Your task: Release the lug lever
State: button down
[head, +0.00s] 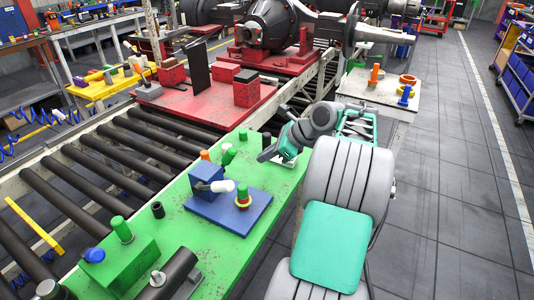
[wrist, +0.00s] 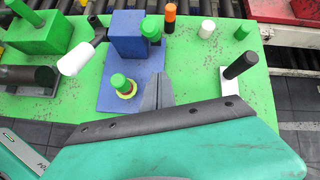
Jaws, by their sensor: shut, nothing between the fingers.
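A lever with a white knob and black arm sits on a blue block; I take it as the lug lever (head: 222,186). It also shows in the wrist view (wrist: 75,62), its arm sloping up toward the blue block (wrist: 127,36). The block stands on a blue plate (head: 222,207) on the green table. A green post with a yellow and red ring (head: 243,198) stands on that plate. My gripper (wrist: 160,80) is shut and empty, pointing over the plate's right edge in the wrist view, apart from the lever, with the ringed post between them.
The green table (head: 222,250) also holds a black handle on a white base (wrist: 242,66), an orange-topped peg (wrist: 170,16), a white cylinder (wrist: 207,28) and a green block (head: 125,262). A roller conveyor (head: 120,160) runs beside the table. Free green surface lies in front of the blue plate.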

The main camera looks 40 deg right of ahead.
aim_at(225, 162)
jog(key=w+a+f, duration=0.2)
jog(key=w+a, duration=0.2)
jog(key=w, duration=0.2)
jog(key=shift+r, duration=0.1)
